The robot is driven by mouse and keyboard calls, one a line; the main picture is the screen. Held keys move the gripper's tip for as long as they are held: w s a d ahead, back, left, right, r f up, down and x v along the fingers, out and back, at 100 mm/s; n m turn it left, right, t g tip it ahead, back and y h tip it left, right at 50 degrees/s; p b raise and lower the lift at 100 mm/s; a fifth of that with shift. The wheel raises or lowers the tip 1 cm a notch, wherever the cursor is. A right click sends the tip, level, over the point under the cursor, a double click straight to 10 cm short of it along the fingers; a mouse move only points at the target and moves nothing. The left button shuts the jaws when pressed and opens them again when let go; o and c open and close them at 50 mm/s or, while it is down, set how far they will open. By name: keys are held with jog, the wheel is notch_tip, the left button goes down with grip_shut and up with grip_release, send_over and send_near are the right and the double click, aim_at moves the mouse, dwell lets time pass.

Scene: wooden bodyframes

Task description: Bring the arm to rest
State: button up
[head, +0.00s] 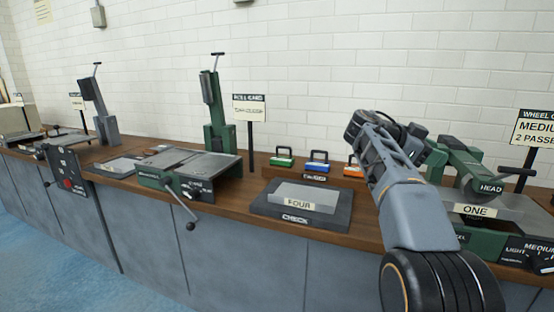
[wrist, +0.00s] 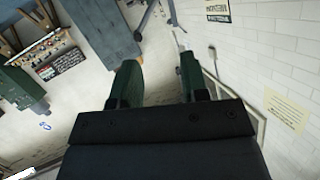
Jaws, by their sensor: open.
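My arm rises over the right part of the wooden bench (head: 345,229) in the head view. It is bent, with the upper link going up and to the left and ending above the bench. My gripper's fingers are not clear in the head view. In the wrist view, my gripper (wrist: 158,82) shows two dark green fingers set apart, with nothing between them. Beyond them are the white wall and part of the room, seen tilted. The gripper touches nothing that I can see.
A grey plate labelled FOUR (head: 306,197) lies on the CHECK pad. A green machine (head: 462,165) with a plate labelled ONE (head: 475,210) stands right of my arm. Another green machine (head: 215,125) stands left. Small coloured-handled blocks (head: 318,162) sit behind the pad. Blue floor (head: 60,260) is clear at lower left.

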jog(key=s+a+f+n+t+y+p, duration=0.2)
jog(key=s+a+n+y+p, duration=0.5)
jog(key=s+a+n+p, duration=0.3)
jog(key=s+a+f+n+t+y+p, duration=0.2)
jog(key=s+a+n+y+p, duration=0.5)
jog(key=s+a+n+p, duration=0.3)
jog(key=a+n+p, duration=0.1)
jog(key=p, duration=0.2)
jog(key=shift+s+f+n+y, duration=0.2)
jog(key=shift+s+n+y, duration=0.1)
jog(key=shift+s+y, duration=0.1)
